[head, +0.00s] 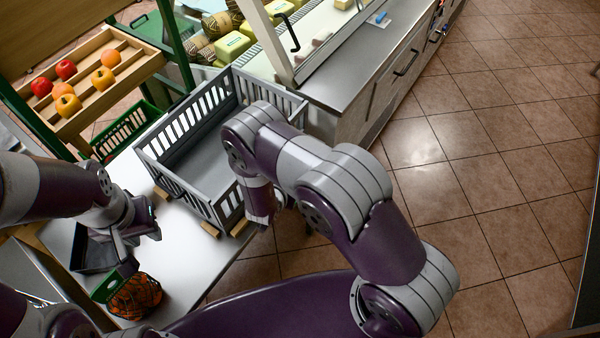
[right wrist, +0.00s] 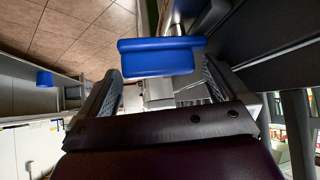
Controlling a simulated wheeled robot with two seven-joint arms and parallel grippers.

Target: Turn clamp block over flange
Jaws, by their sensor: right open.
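A blue block (right wrist: 155,58) with a raised edge shows in the right wrist view, just past and between the fingertips of my right gripper (right wrist: 162,75). That gripper is open, and I cannot tell whether a finger touches the block. I cannot make out a flange for certain. In the head view my right forearm hides the right gripper and the block. My left gripper (head: 127,244) is over the white table beside a dark tray (head: 88,262); its jaws are too small and dark to read.
A grey slatted crate (head: 178,188) stands on the white table (head: 195,262). A net bag of oranges (head: 136,298) lies near the front edge. A wooden fruit rack (head: 90,110) and a green basket (head: 122,130) are at left. A glass-fronted counter (head: 350,85) runs behind; tiled floor is open at right.

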